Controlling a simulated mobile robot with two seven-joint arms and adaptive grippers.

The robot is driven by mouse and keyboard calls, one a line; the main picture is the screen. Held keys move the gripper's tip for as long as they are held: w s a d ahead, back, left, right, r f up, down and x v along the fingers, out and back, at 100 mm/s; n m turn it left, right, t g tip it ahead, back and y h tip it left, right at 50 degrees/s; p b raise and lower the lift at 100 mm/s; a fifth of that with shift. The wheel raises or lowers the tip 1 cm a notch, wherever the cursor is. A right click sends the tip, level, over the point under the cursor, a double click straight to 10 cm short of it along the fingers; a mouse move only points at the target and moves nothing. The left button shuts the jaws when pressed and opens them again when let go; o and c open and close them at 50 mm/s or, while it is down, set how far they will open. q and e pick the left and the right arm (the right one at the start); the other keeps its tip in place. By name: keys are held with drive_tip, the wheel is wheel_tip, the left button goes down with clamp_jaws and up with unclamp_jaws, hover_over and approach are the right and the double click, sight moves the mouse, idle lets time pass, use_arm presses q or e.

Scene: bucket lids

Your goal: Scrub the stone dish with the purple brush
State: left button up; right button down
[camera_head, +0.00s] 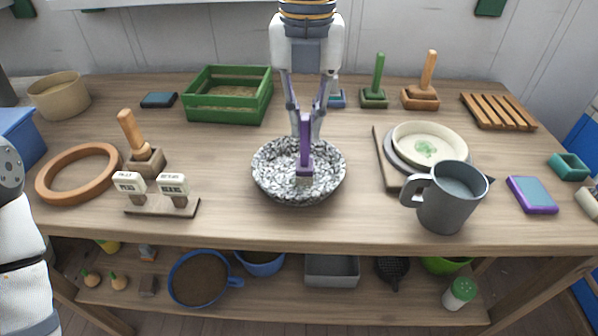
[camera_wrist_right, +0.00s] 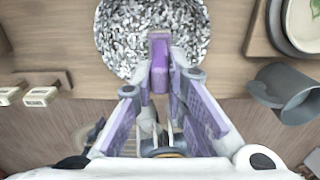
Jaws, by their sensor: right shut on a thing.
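The stone dish (camera_head: 265,178), a round bowl speckled black and white, stands on the table in the middle of the head view. It also shows at the top of the right wrist view (camera_wrist_right: 125,42). My right gripper (camera_head: 307,125) is over the dish, shut on the upright handle of the purple brush (camera_head: 305,150). The brush head is inside the dish, low near its front side; whether the bristles touch the stone I cannot tell. In the right wrist view the purple brush (camera_wrist_right: 160,60) extends from between the fingers. My left gripper is out of view; part of my left arm shows at the left edge.
A grey mug (camera_head: 452,205) and a cream bowl on plates (camera_head: 430,145) stand right of the dish. A sign stand (camera_head: 160,207), a wooden-handled brush (camera_head: 140,145) and a terracotta ring (camera_head: 75,178) are left. Behind are a green crate (camera_head: 228,110) and several upright brushes.

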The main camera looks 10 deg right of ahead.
drive_tip(key=shift+w+d, duration=0.15)
drive_tip(key=shift+w, duration=0.05)
drive_tip(key=s+a, duration=0.2)
drive_tip(key=shift+s, duration=0.35)
drive_tip(key=shift+r, duration=1)
wheel_tip(320, 180, up, 6)
idle(0.8)
